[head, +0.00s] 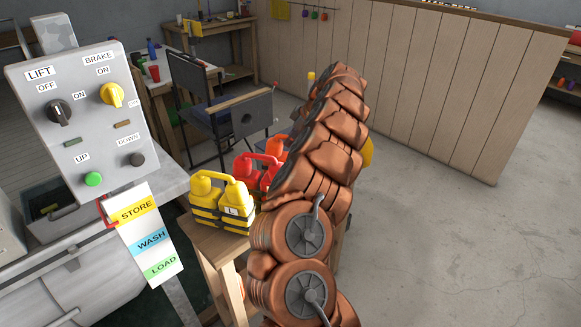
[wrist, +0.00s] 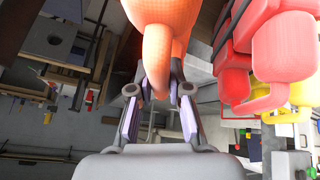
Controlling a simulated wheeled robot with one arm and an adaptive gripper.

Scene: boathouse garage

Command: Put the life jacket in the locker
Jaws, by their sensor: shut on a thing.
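In the wrist view my gripper (wrist: 160,90) is shut on the loop of an orange life jacket (wrist: 168,22), whose body fills the top of the picture. In the head view part of the orange life jacket (head: 277,147) shows just left of my arm; my gripper is hidden behind the arm. A red life jacket (head: 246,172) stands close beside it and shows at right in the wrist view (wrist: 236,58). A yellow life jacket (head: 222,204) with dark straps stands on the front of a wooden table (head: 212,240). I cannot pick out a locker with certainty.
A grey control box (head: 82,125) with knobs and a STORE/WASH/LOAD tag (head: 150,240) stands at the left, above a grey counter. A dark chair (head: 225,110) stands behind the table. A wooden partition (head: 420,85) runs across the back. The floor at right is clear.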

